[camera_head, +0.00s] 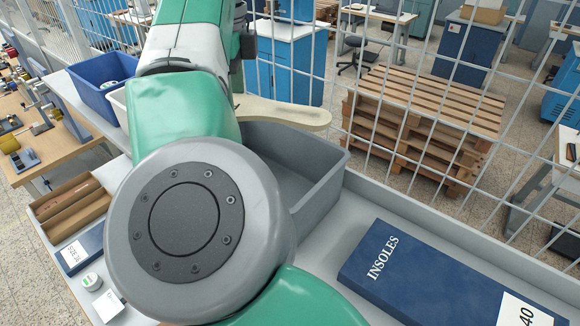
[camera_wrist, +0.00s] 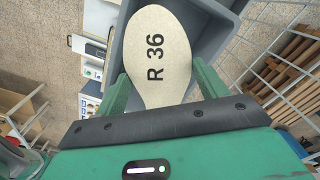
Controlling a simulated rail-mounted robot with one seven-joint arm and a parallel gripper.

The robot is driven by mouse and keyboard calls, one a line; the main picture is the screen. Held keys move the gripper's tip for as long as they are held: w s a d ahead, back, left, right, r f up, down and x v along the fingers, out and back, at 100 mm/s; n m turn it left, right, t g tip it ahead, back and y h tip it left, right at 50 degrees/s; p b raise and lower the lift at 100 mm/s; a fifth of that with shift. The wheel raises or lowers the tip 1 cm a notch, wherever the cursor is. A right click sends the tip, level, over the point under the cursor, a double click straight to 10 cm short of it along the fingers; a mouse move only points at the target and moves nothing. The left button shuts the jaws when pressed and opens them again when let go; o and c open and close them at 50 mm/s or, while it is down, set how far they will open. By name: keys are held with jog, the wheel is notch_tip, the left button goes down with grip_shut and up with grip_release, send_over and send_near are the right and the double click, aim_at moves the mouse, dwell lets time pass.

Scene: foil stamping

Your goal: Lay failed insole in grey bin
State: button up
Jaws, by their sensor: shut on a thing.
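A cream insole (camera_head: 280,112) extends level above the far end of the grey bin (camera_head: 325,186) in the head view. In the wrist view the insole (camera_wrist: 156,58) is marked "R 36" and lies between the two green fingers. My gripper (camera_wrist: 158,92) is shut on the insole. The grey bin also shows behind the insole in the wrist view (camera_wrist: 213,42). The bin's visible inside is bare; part of it is hidden by my arm and the insole. My arm hides the gripper in the head view.
A blue bin (camera_head: 98,84) stands at the back left. A dark blue "INSOLES" box (camera_head: 440,275) lies on the grey bench at the right. A wire fence (camera_head: 440,110) runs behind the bench. A brown divided tray (camera_head: 72,206) sits at the left.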

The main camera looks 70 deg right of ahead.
jog(key=shift+d, duration=0.15)
jog(key=shift+f, duration=0.25)
jog(key=f, duration=1.2)
jog(key=shift+a+f, duration=0.2)
jog(key=shift+a, duration=0.1)
jog(key=shift+f, duration=2.6)
jog(key=o, duration=1)
jog(key=shift+f, duration=0.1)
notch_tip(320, 180, up, 12)
jog(key=shift+r+b, duration=0.15)
jog(key=shift+b, duration=0.15)
